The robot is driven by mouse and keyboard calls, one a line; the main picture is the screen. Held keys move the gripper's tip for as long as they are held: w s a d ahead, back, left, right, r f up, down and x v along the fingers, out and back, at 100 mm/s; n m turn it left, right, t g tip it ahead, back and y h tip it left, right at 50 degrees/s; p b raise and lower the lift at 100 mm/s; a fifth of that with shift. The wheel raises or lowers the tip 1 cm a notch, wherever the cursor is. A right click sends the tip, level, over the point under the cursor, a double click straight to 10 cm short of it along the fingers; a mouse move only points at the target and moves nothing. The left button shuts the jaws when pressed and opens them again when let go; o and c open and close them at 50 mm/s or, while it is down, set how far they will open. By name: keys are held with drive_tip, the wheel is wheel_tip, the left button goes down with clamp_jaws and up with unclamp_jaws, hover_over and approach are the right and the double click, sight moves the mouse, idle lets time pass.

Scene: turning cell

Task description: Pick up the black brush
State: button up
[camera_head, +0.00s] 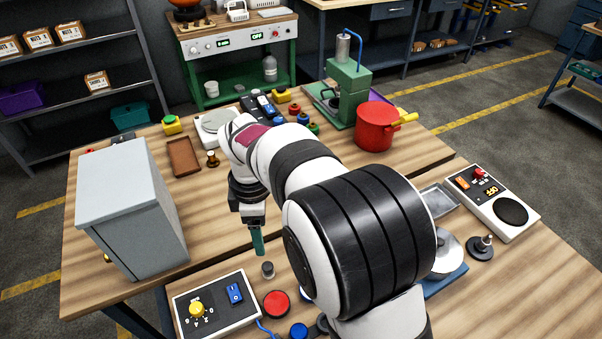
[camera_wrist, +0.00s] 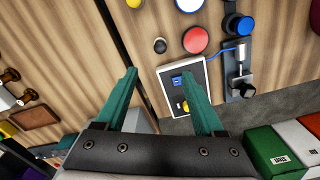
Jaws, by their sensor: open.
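I cannot make out a black brush for certain in either view; my arm hides part of the bench in the head view. My gripper (camera_head: 257,242) points down above the bench, behind the control box. In the wrist view my gripper (camera_wrist: 164,78) has its two green fingers wide apart, with nothing held between them. A small dark cylinder (camera_head: 268,270) stands on the bench beside a red button (camera_head: 277,304); the cylinder also shows in the wrist view (camera_wrist: 160,46).
A grey cabinet (camera_head: 130,210) stands left of my gripper. A control box (camera_head: 215,306) with a yellow knob lies at the front. A red pot (camera_head: 375,130), a green press (camera_head: 350,92) and a brown tray (camera_head: 184,157) stand farther back. Bare wood lies between cabinet and gripper.

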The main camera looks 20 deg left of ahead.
sight(267, 265)
wheel_tip(267, 265, down, 16)
drive_tip(key=shift+d+r, duration=0.15)
clamp_jaws()
idle(0.3)
